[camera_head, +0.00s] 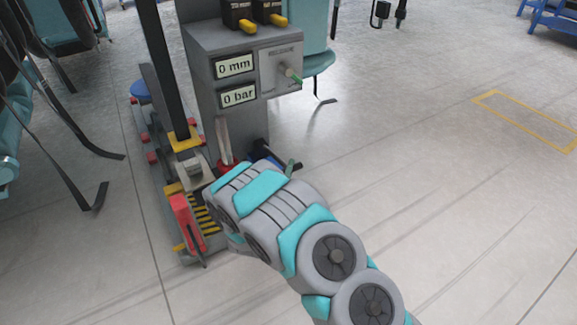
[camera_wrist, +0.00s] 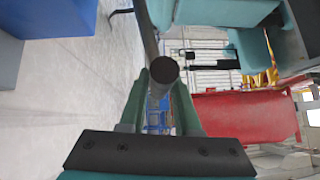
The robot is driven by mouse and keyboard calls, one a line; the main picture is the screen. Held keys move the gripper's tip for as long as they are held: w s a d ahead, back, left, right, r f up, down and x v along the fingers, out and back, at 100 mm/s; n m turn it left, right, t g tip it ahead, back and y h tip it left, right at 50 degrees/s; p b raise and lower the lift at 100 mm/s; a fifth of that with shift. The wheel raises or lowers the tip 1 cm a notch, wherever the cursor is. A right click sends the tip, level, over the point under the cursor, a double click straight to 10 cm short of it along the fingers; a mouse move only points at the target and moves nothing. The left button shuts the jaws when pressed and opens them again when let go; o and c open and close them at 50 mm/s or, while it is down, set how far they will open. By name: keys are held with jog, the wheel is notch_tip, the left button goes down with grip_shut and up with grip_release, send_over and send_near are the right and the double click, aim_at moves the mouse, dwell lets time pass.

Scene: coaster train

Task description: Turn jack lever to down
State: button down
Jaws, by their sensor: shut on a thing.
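The grey control pedestal (camera_head: 228,95) shows "0 mm" and "0 bar" on two displays. A dark rod (camera_wrist: 163,70) with a round end, which looks like the jack lever, lies between the green fingers of my gripper (camera_wrist: 163,84) in the wrist view. The gripper is shut on it. In the head view my gripper is low at the pedestal's foot, mostly hidden behind my own wrist, with a green finger (camera_head: 290,166) showing. The lever's pivot and exact angle cannot be made out.
A red block (camera_head: 187,222) and yellow-striped base lie left of my wrist. Teal seats (camera_head: 52,28) with hanging straps are at upper left.

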jog(key=shift+f, duration=0.35)
jog(key=c, duration=0.7)
grip_release()
jog(key=shift+o, duration=0.2)
jog(key=shift+s, duration=0.1)
jog(key=v, duration=0.7)
jog(key=shift+s, duration=0.35)
jog(key=shift+a+f, duration=0.1)
jog(key=shift+a, duration=0.05)
